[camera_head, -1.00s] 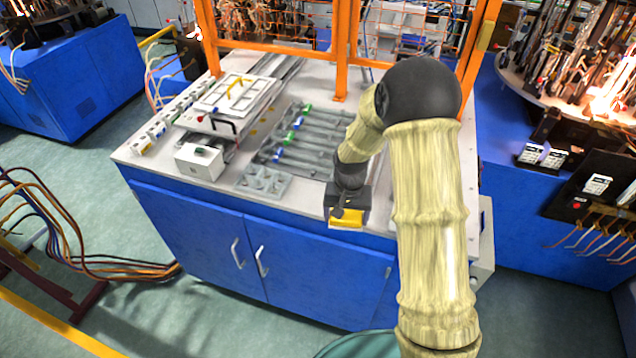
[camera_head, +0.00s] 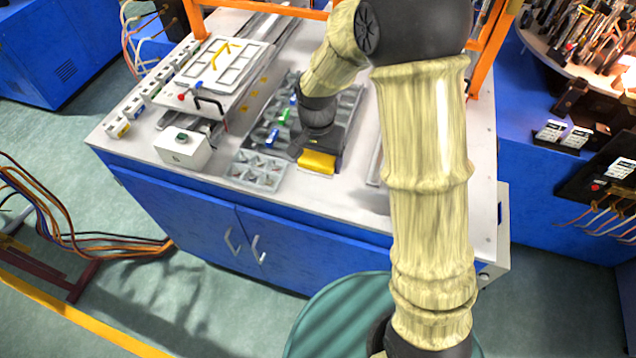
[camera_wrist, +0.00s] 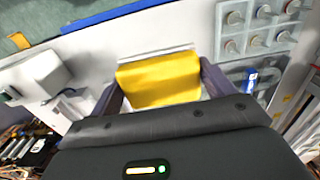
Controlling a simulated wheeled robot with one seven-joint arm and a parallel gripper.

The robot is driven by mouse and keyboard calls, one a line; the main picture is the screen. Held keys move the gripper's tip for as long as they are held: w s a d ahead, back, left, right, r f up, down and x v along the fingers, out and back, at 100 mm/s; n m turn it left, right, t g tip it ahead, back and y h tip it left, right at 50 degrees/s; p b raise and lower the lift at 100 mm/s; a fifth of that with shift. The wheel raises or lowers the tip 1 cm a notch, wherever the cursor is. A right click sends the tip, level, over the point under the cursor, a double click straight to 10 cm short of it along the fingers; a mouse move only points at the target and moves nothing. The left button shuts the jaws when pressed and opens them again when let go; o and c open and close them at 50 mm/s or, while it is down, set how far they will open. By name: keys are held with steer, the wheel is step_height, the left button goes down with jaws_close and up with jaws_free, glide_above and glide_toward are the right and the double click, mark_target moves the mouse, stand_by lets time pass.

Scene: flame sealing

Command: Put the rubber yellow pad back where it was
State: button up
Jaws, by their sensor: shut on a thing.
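The yellow rubber pad (camera_head: 317,162) is held at the end of my gripper, over the white bench top (camera_head: 220,188) near its front edge. In the wrist view the yellow pad (camera_wrist: 158,80) lies between the two dark fingers of my gripper (camera_wrist: 160,88), which are shut on it. A pale strip shows along the pad's far edge in the wrist view. I cannot tell whether the pad touches the bench. The gripper itself is mostly hidden by my wrist in the head view.
A grey compartment tray (camera_head: 257,170) stands just left of the pad; it also shows in the wrist view (camera_wrist: 232,40). A white box with a green button (camera_head: 183,147) is further left. A grey rack with blue and green parts (camera_head: 271,138) lies behind. The front strip of bench is clear.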

steer(key=shift+s, duration=0.15)
steer(key=p, duration=0.2)
glide_above(318, 190)
steer(key=shift+f, duration=2.9)
steer(key=shift+f+p, duration=0.35)
steer(key=shift+f, duration=1.75)
steer(key=shift+f, duration=0.15)
steer(key=o, duration=1)
steer(key=shift+c, duration=0.2)
